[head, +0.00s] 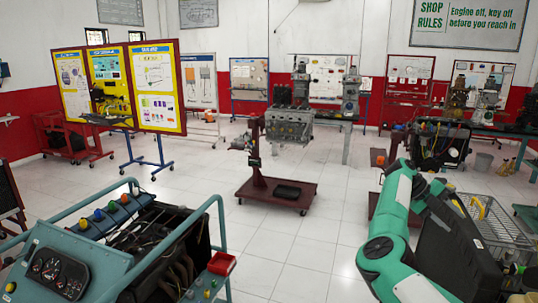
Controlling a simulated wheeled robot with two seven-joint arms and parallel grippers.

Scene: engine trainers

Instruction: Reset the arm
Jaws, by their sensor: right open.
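My right arm (388,235), green and dark, rises from the bottom right and bends over at the top. My right gripper (452,203) is at its far end, small and dark, pointing down to the right beside a black case-like panel (455,250). Its jaws are open, and I see nothing held between them. The fingers are hard to make out against the dark things behind. My left arm and left gripper are out of view.
A teal-framed engine trainer (60,268) with gauges fills the lower left. A red wheeled engine stand (278,192) stands mid-floor. A wire basket (495,228) is at right, near my arm. Yellow display boards (155,85) stand at left. The tiled floor (290,250) between is clear.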

